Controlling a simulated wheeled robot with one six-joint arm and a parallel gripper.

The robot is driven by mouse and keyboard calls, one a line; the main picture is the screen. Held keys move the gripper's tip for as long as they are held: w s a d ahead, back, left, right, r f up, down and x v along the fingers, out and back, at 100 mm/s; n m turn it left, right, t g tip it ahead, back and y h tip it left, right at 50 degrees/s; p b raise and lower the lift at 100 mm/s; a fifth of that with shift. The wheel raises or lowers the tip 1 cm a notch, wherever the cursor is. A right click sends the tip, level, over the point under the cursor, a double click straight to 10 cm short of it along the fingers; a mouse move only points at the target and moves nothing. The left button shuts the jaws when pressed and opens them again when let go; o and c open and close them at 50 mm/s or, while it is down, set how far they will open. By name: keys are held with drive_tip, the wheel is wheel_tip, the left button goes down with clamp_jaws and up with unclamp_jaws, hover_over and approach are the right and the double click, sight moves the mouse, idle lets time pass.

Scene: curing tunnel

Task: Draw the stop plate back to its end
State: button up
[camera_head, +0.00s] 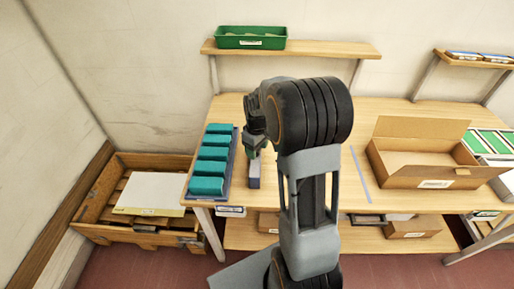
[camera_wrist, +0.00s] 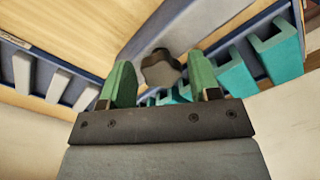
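My gripper (camera_wrist: 162,80) is open in the wrist view, with its two green fingers spread. A dark grey lobed knob (camera_wrist: 160,68) shows between and beyond the fingertips, with a visible gap on each side. In the head view my gripper (camera_head: 252,148) points down over the table, just right of the blue tray. A grey upright piece (camera_head: 254,173) shows just below the fingers there; it may be the stop plate, but I cannot tell. The arm hides part of this area in the head view. Whether the knob belongs to the stop plate is not clear.
A blue tray (camera_head: 226,190) holds a row of teal blocks (camera_head: 209,169) at the table's left edge. An open cardboard box (camera_head: 420,172) stands to the right. A green bin (camera_head: 250,38) sits on the shelf above. A wooden crate (camera_head: 165,234) is on the floor at left.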

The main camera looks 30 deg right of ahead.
clamp_jaws()
drive_tip(key=w+a, duration=0.3)
drive_tip(key=a, duration=0.3)
drive_tip(key=shift+w, duration=0.2)
drive_tip(key=shift+c, duration=1.2)
unclamp_jaws()
drive_tip(key=o, duration=0.3)
drive_tip(key=shift+a, duration=0.2)
drive_tip(key=shift+o, duration=0.8)
drive_tip(key=shift+d, duration=0.2)
wheel_tip(320, 180, up, 14)
drive_tip(key=shift+b, duration=0.4)
drive_tip(key=shift+f, duration=0.1)
